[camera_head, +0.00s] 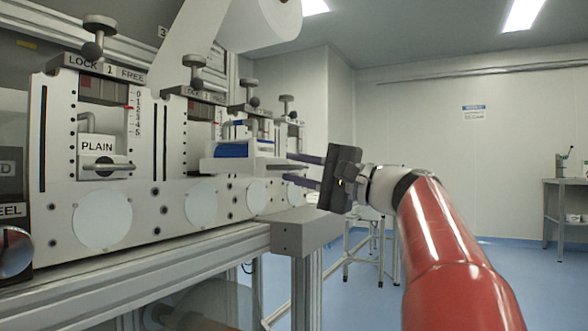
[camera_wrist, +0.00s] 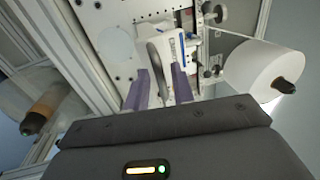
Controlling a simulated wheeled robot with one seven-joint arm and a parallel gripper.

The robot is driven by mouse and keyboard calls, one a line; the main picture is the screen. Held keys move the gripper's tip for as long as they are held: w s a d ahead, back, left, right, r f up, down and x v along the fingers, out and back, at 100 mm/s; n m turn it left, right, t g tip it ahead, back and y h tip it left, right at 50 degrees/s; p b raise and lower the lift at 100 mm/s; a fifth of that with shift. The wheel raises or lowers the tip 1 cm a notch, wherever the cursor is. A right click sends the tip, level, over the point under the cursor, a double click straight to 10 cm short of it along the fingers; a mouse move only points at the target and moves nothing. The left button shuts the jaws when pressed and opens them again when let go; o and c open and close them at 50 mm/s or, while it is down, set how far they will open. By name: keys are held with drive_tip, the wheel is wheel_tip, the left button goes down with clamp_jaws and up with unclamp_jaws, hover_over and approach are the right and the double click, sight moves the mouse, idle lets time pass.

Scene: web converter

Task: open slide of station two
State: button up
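A white slide block (camera_head: 235,164) with a blue part (camera_head: 232,150) on top stands out from the machine front, right of the second upright frame. Its station number is not readable. Its grey bar handle (camera_head: 283,168) points toward my gripper (camera_head: 300,171). The slide also shows in the wrist view (camera_wrist: 152,38), with the looped grey handle (camera_wrist: 158,65) between the purple fingers of my gripper (camera_wrist: 161,78). The fingers are apart, one on each side of the handle, with visible gaps. Contact is not seen.
The first station's slide, marked PLAIN (camera_head: 98,147), sits at left with its own handle. Clamp knobs (camera_head: 194,62) top the stations. A grey beam end (camera_head: 305,232) juts out below my gripper. A white roll (camera_wrist: 265,70) is at right in the wrist view. Open floor (camera_head: 480,270) lies right.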

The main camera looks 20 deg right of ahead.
drive_tip(key=v, duration=0.6)
drive_tip(key=shift+s+d, duration=0.25)
drive_tip(key=shift+f, duration=0.1)
drive_tip(key=s+a+f+n+g+h+p, duration=0.2)
drive_tip(key=a+f+g+p, duration=0.15)
drive_tip(key=a+f, duration=0.55)
drive_tip(key=s+a+f+n+g+h+p, duration=0.15)
drive_tip(key=s+a+f+g+h, duration=0.35)
drive_tip(key=f, duration=0.6)
drive_tip(key=s+a+f+n+g+h+p, duration=0.1)
drive_tip(key=s+f+n, duration=0.6)
drive_tip(key=f, duration=0.8)
drive_tip(key=s+g+h+p, duration=0.1)
drive_tip(key=s+h+p, duration=0.1)
drive_tip(key=h, duration=0.1)
drive_tip(key=shift+a+h+p, duration=0.3)
drive_tip(key=shift+h+p, duration=0.05)
drive_tip(key=shift+h, duration=0.05)
